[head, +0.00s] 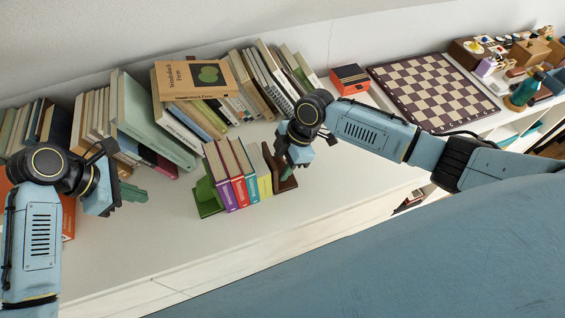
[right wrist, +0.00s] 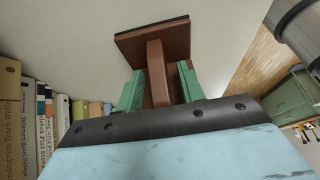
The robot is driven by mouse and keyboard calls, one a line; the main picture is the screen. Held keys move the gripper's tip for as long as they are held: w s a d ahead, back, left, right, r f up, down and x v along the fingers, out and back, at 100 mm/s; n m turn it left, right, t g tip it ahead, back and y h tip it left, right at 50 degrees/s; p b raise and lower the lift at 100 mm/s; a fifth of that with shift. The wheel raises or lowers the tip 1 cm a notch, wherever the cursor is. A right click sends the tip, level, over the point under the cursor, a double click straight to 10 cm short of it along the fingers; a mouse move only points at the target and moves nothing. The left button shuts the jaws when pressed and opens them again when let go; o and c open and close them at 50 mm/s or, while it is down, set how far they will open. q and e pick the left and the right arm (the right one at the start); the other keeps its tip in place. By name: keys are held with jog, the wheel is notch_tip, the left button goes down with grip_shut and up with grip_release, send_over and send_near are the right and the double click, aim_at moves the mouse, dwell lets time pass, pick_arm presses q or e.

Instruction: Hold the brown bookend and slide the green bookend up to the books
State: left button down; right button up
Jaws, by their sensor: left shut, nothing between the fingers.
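A short row of books (head: 238,187) with purple, red, teal and yellow spines stands on the white shelf top in the head view. The green bookend (head: 207,200) stands at the row's left end; I cannot tell whether it touches the purple book. The brown bookend (head: 267,161) stands at the right end, by the yellow book. My right gripper (head: 289,174) has its green fingers on both sides of the brown bookend's brace, which also shows in the right wrist view (right wrist: 158,75). My left gripper (head: 134,193) is shut and empty, left of the green bookend and apart from it.
Leaning books (head: 150,125) line the wall behind, with a tan book (head: 195,77) lying on top of some. An orange box (head: 350,78) and a chessboard (head: 432,92) lie to the right. The shelf top in front of the short row is clear.

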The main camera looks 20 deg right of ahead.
jog(key=v, duration=1.2)
